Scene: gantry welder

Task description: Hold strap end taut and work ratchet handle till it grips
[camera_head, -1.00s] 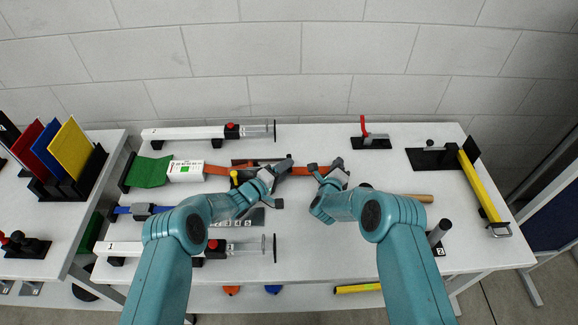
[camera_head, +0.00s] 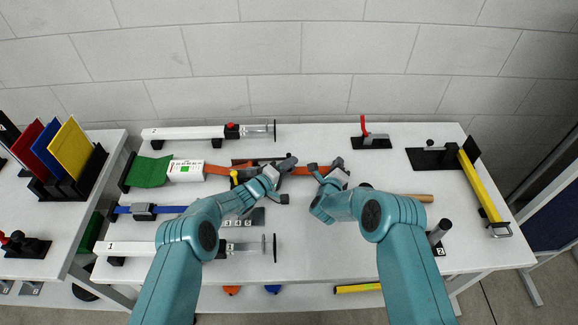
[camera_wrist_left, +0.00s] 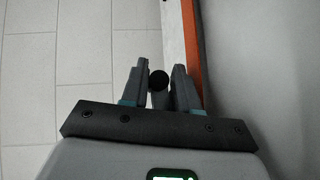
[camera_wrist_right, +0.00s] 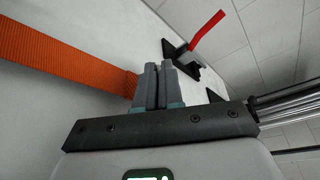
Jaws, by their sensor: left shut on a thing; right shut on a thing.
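The orange strap (camera_head: 217,170) runs from left to right across the bench, through a dark ratchet (camera_head: 243,163) that my left arm partly hides. My left gripper (camera_head: 284,179) is at the ratchet's right side. In the left wrist view, its fingers are closed around a dark round-ended bar, the ratchet handle (camera_wrist_left: 158,78), and the strap (camera_wrist_left: 192,45) passes to the right of them. My right gripper (camera_head: 326,171) is shut on the strap's right end. In the right wrist view, the strap (camera_wrist_right: 65,55) runs from the left into the closed fingers (camera_wrist_right: 157,85) and looks straight.
A white box (camera_head: 186,171) and green cloth (camera_head: 150,171) lie left of the ratchet. A blue strap (camera_head: 170,209) and clear-ended cylinders (camera_head: 185,133) flank it. A red-handled clamp (camera_head: 371,140) stands behind right. A yellow bar (camera_head: 480,186) lies far right.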

